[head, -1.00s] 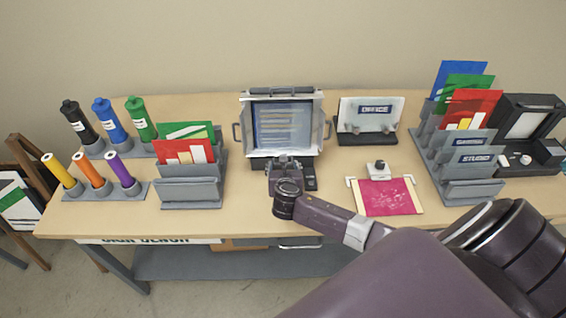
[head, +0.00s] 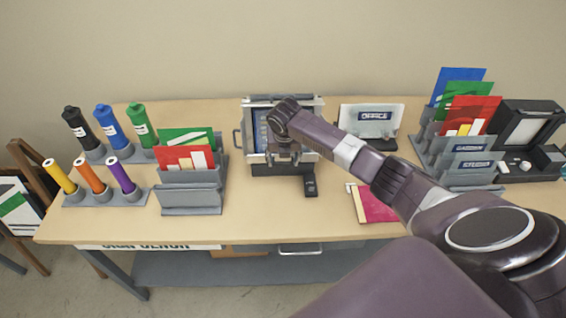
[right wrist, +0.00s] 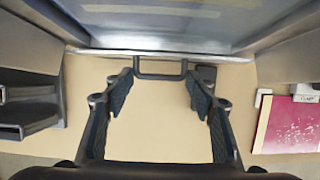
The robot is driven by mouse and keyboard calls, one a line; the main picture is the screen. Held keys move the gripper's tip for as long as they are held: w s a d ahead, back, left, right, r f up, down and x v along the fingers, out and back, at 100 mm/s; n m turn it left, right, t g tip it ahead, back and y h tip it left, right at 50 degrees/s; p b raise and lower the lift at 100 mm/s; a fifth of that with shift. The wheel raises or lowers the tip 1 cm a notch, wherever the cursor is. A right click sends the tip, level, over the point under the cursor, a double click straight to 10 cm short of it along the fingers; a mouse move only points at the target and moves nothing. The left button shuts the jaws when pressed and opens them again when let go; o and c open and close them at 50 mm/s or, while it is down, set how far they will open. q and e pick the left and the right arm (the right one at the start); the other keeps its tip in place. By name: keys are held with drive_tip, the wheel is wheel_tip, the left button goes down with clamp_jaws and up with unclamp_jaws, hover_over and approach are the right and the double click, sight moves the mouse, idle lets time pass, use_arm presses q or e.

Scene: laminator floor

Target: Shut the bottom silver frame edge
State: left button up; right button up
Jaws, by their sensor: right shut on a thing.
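The silver snap frame (head: 245,125) stands at the back middle of the table, with a blue printed sheet (head: 261,130) inside it. Its bottom silver edge (head: 254,158) shows left of my gripper and spans the right wrist view (right wrist: 110,51). A dark handle (right wrist: 160,76) hangs from that edge. My right gripper (head: 284,158) is at the bottom edge, its fingers (right wrist: 160,82) on either side of the handle and shut on it. My wrist and arm hide the middle and right of the frame. My left gripper is out of view.
A small black device (head: 310,186) lies in front of the frame. A pink card (head: 373,206) is partly behind my arm. Grey file holders (head: 192,197) stand left, and an office sign (head: 372,118) stands right. The front middle tabletop is clear.

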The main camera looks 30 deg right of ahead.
drive_tip(key=shift+d, duration=0.25)
idle(0.3)
